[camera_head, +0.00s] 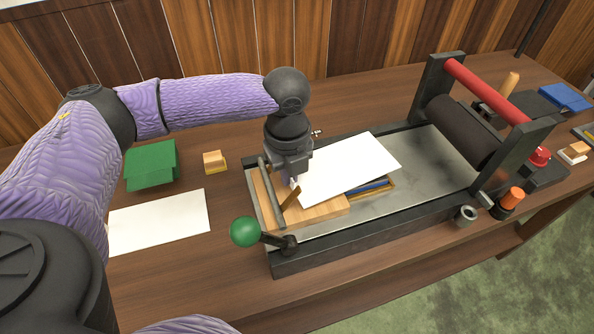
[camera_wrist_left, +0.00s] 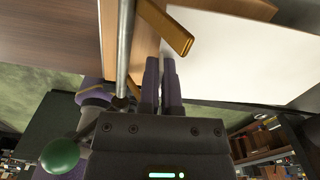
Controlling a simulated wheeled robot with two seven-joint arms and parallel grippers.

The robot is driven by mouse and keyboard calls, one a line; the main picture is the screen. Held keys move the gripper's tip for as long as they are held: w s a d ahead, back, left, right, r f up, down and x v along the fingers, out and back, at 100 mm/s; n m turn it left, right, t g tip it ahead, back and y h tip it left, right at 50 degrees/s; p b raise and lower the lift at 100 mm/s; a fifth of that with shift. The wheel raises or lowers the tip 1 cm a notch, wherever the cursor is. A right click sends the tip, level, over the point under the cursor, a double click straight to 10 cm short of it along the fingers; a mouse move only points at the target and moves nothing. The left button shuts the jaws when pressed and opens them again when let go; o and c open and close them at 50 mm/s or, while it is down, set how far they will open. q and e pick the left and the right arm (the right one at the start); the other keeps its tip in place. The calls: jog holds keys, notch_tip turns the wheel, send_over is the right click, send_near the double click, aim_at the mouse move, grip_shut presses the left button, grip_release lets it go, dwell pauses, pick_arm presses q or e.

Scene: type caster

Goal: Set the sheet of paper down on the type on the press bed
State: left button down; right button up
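A white sheet of paper (camera_head: 350,168) is over the type on the press bed (camera_head: 430,165), tilted in the head view. A blue and yellow edge of the type (camera_head: 376,187) shows beneath its front right edge; the rest is hidden. I cannot tell whether the sheet touches the type. My left gripper (camera_head: 294,182) points down at the sheet's left edge. In the left wrist view its fingers (camera_wrist_left: 160,82) are close together at the edge of the sheet (camera_wrist_left: 245,50) and appear shut on it. My right gripper is not in view.
A wooden block (camera_head: 315,210), a metal bar and a green-knobbed handle (camera_head: 245,231) are by the bed's left end. The roller (camera_head: 462,130) and red bar (camera_head: 487,92) stand right.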

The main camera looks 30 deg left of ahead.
pick_arm(q)
jog(key=shift+s+a+f+m, duration=0.25)
jog(key=shift+a+m, duration=0.25)
jog(key=shift+m, duration=0.3)
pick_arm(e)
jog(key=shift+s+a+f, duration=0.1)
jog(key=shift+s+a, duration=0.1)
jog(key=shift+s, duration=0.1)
pick_arm(q)
jog(key=shift+w+p, duration=0.1)
jog(key=shift+p, duration=0.55)
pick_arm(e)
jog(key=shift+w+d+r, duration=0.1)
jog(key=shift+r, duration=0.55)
pick_arm(q)
jog(key=shift+f, duration=0.65)
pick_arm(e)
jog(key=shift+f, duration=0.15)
pick_arm(q)
jog(key=c, duration=0.7)
grip_release()
jog(key=shift+c, duration=0.2)
